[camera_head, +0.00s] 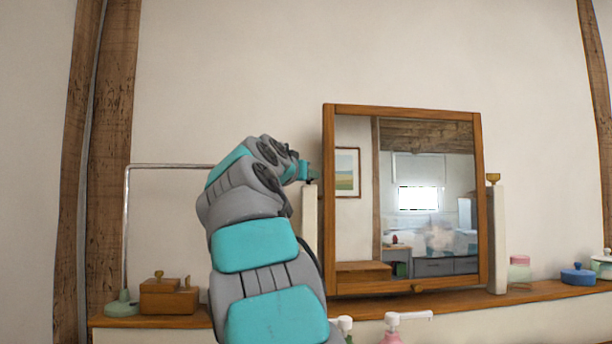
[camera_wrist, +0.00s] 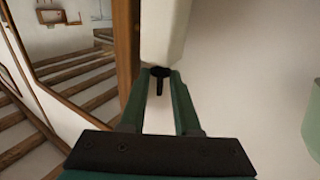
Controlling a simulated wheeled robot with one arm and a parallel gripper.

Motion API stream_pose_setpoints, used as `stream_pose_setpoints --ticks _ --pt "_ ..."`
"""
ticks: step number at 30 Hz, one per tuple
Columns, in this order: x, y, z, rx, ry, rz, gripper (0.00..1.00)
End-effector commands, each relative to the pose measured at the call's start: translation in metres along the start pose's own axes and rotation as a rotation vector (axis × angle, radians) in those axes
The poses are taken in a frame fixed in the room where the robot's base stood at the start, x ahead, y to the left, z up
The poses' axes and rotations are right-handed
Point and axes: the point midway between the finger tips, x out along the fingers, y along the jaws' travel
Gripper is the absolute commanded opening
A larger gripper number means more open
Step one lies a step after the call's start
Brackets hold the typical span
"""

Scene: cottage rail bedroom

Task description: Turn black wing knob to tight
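The black wing knob (camera_wrist: 160,73) shows in the wrist view, at the end of the white post (camera_wrist: 165,35) beside the mirror; a narrow black wing points down the picture. My gripper (camera_wrist: 161,76) is open, with its two teal fingers on either side of the knob. Wall shows between the fingers, and I cannot tell whether either tip touches the knob. In the head view my gripper (camera_head: 306,171) is at the top of the left white post (camera_head: 309,222), mostly behind my arm. The black knob is hidden there.
The wood-framed mirror (camera_head: 328,200) stands close right of my gripper. A brass-coloured knob (camera_head: 493,178) tops the right post (camera_head: 496,240).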

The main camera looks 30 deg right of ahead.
Motion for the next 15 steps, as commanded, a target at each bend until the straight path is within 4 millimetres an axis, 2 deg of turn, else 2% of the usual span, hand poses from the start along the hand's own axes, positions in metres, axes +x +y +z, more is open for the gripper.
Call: stream_pose_setpoints --ticks 1,7,15 --pt "0.0 0.0001 0.0001 0.0 0.0 0.0 0.22" --pt "-0.0002 0.0001 0.0 0.0 0.0 0.0 0.0" --pt "-0.0002 0.0001 0.0001 0.0 0.0 0.0 0.0"
